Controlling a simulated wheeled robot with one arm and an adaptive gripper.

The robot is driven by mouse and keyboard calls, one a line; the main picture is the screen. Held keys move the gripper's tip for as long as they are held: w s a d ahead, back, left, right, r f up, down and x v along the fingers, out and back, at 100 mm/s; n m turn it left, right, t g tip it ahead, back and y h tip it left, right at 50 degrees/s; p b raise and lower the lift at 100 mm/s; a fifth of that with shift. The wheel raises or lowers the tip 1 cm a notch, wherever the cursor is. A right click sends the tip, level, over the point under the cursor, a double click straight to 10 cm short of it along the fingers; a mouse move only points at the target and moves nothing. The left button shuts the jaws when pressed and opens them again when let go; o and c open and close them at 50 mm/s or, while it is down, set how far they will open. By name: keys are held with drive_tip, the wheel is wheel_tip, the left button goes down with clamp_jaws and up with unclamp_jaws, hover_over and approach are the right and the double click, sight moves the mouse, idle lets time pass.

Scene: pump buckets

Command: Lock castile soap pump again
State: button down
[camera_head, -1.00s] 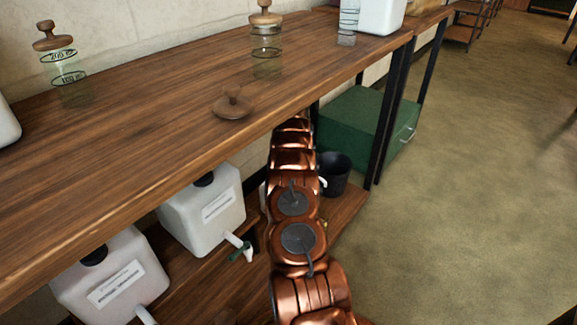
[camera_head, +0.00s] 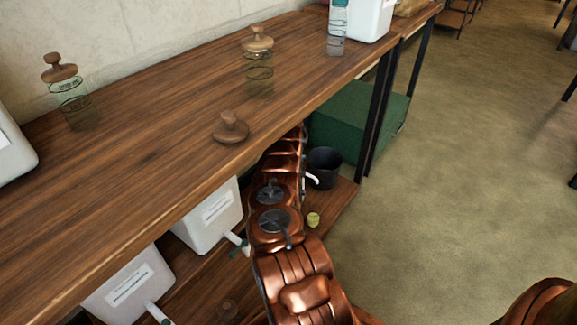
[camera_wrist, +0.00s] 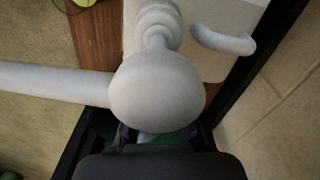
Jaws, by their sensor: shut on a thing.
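A white pump (camera_wrist: 155,95) fills the middle of the wrist view, with a rounded head, a ribbed neck behind it and a long spout pointing left. My gripper (camera_wrist: 150,136) is at the bottom of that view, its dark fingers on both sides of the pump's near end, shut on it. The exact contact is partly hidden by the pump head. In the head view my gripper is hidden behind my arm and under the upper shelf. I cannot read which pump is the castile soap one.
A black bucket (camera_head: 324,167) stands on the lower shelf. White jugs (camera_head: 210,216) with spouts are left of my arm. The upper shelf (camera_head: 150,150) overhangs it. Floor on the right (camera_head: 450,180) is clear.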

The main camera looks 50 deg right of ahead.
drive_tip(key=shift+s+d+r+m+p, duration=0.1)
drive_tip(key=shift+s+m+p, duration=0.05)
drive_tip(key=shift+m, duration=0.45)
drive_tip(key=shift+s+d+m+p, duration=0.1)
drive_tip(key=shift+s+m+p, duration=0.05)
drive_tip(key=shift+m, duration=0.45)
drive_tip(key=c, duration=1.1)
unclamp_jaws()
drive_tip(key=shift+a, duration=0.1)
drive_tip(key=shift+s+r, duration=0.1)
drive_tip(key=shift+r, duration=3.55)
